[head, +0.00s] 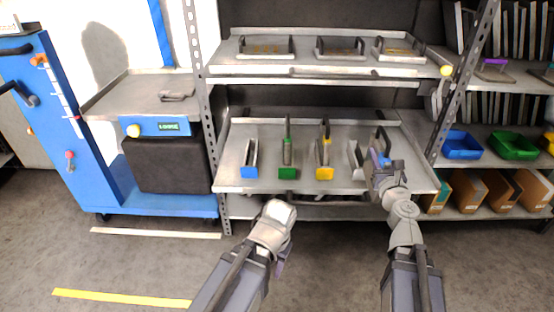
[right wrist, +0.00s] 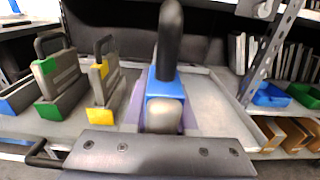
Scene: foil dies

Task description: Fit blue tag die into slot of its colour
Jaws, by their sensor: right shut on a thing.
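The blue tag die (right wrist: 165,88) has a blue front and a dark upright handle in the right wrist view. My right gripper (head: 384,172) is shut on it at the right end of the middle shelf. Purple slot walls (right wrist: 134,116) show beside the die; I cannot tell whether it sits in that slot or just above it. A blue-fronted slot (head: 249,172) stands at the left end of the shelf, with no handle above it. My left gripper (head: 278,212) is low in front of the shelf; its fingers are not clear.
A green-fronted holder (head: 287,173) and a yellow-fronted holder (head: 324,173) stand between, each with a handled die upright. The upper shelf (head: 280,70) carries several handled plates. A rack post (head: 462,95) stands at the right. The shelf's front strip is clear.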

